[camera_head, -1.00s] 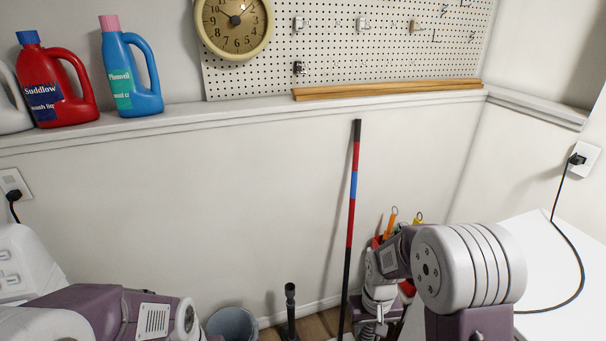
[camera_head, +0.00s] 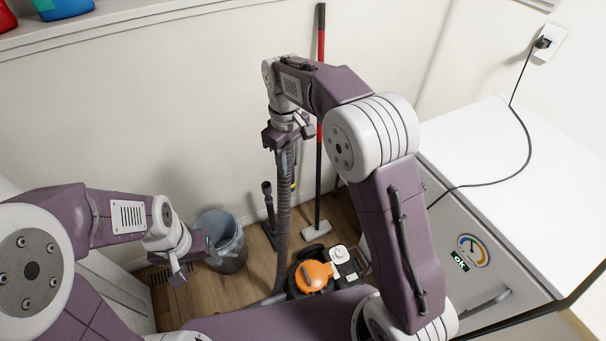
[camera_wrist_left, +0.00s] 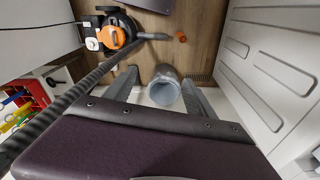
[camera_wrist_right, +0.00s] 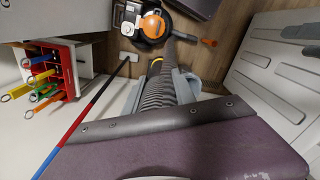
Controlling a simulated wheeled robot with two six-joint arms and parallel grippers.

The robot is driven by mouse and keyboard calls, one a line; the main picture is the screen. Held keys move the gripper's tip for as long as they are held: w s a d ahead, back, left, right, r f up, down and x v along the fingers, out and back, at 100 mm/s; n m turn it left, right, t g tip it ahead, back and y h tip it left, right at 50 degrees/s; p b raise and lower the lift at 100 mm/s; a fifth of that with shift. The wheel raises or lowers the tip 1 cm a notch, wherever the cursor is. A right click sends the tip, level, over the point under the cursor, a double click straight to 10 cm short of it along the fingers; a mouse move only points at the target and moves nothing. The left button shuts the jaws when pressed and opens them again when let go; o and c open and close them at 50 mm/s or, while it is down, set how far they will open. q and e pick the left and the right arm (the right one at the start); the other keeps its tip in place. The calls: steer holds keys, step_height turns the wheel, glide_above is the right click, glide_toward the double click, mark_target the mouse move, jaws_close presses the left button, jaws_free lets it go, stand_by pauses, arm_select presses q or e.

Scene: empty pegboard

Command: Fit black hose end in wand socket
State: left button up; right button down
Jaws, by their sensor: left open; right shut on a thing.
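My right gripper (camera_head: 287,135) is shut on the upper part of the ribbed dark hose (camera_head: 283,210), raised in front of the wall. The hose hangs down to an orange and black vacuum (camera_head: 315,275) on the floor. The hose also shows between the fingers in the right wrist view (camera_wrist_right: 160,90); its end is largely hidden by the gripper. A black upright tube (camera_head: 268,205), which looks like the wand, stands by the wall left of the hose; its socket is too small to make out. My left gripper (camera_head: 188,262) is open and empty, low at left near the bucket.
A grey bucket (camera_head: 222,228) stands by the wall. A broom (camera_head: 320,150) with a red and black handle leans behind the hose. A white-topped cabinet (camera_head: 500,190) is at right. A red caddy (camera_wrist_right: 68,60) holds colourful tools. An orange object (camera_wrist_right: 208,42) lies on the floor.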

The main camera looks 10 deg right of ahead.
arm_select(q)
steer(key=shift+s, duration=0.1)
steer(key=shift+c, duration=0.6)
arm_select(e)
steer(key=shift+a+r, duration=0.1)
arm_select(q)
steer(key=s+d+f+n+g+h, duration=0.2)
steer(key=s+d+n+g+h, duration=0.15)
steer(key=s+d, duration=0.25)
steer(key=d+r+n+g+h, duration=0.2)
steer(key=d+r+n+h, duration=0.3)
steer(key=d+n+h, duration=0.6)
arm_select(e)
steer(key=shift+w, duration=0.1)
arm_select(q)
steer(key=w+d+r+n+t+h, duration=0.2)
steer(key=w+d+r+n+t, duration=0.15)
steer(key=w+d+t, duration=0.35)
steer(key=w+a+f+n+t+y, duration=0.1)
steer(key=w+a+n+t, duration=0.25)
steer(key=w, duration=0.25)
steer(key=w+a+n+t+y, duration=0.2)
steer(key=w+a+n+t, duration=0.15)
steer(key=w+t, duration=0.2)
steer(key=x, duration=1.2)
steer(key=shift+w+d+n, duration=0.2)
steer(key=shift+w+n, duration=0.05)
steer(key=shift+n, duration=0.15)
